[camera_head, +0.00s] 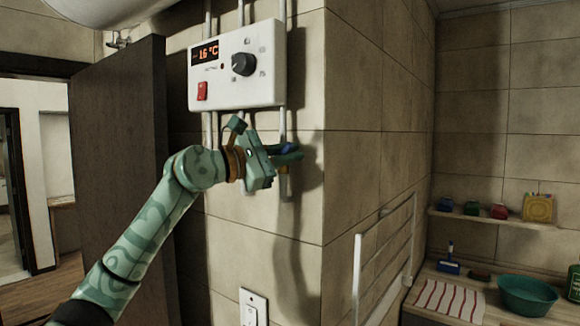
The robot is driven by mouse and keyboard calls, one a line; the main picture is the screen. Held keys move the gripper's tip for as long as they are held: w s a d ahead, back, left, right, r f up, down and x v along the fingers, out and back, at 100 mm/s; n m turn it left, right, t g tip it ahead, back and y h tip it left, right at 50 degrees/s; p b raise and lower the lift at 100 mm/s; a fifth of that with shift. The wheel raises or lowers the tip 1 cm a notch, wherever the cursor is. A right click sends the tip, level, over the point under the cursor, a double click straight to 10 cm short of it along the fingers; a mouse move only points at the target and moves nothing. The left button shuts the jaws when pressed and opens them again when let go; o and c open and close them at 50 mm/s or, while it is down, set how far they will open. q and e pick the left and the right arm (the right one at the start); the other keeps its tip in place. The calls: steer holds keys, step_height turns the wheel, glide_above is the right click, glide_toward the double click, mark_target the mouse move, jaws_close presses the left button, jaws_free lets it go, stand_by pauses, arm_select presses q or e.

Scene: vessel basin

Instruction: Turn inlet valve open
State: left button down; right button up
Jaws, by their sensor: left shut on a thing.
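A white heater control box (238,68) with a "16 °C" display, a dial and a red switch hangs on the tiled wall. Vertical pipes run down from its underside. A blue valve handle (288,148) shows on the right-hand pipe, below the box. My left gripper (284,155) is at this handle, with its fingers shut around it. The fingers hide most of the handle, so I cannot tell its exact angle. My right gripper is not in view.
A dark door (118,165) stands open at the left. A white towel rail (384,258) is on the wall at the right. A counter holds a green basin (527,295) and a striped cloth (450,299). A wall socket (253,307) is below my arm.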

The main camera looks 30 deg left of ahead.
arm_select(q)
steer(key=n, duration=0.1)
steer(key=n+t+b, duration=0.1)
steer(key=n, duration=0.1)
steer(key=a+r+n+t+b, duration=0.1)
steer(key=n, duration=0.1)
steer(key=shift+w+a+y, duration=0.1)
steer(key=shift+y, duration=0.3)
steer(key=shift+w+a+r+n+t+y+b, duration=0.1)
steer(key=shift+a+n+t+y+b, duration=0.25)
steer(key=shift+n, duration=0.8)
steer(key=shift+a+r+n+t+y+b, duration=0.15)
steer(key=shift+n+t+y+b, duration=0.4)
steer(key=shift+n, duration=0.65)
steer(key=shift+w+a+r+n+t+y+b, duration=0.1)
steer(key=shift+a+n+t+y+b, duration=0.3)
steer(key=shift+n, duration=0.75)
steer(key=shift+d, duration=0.1)
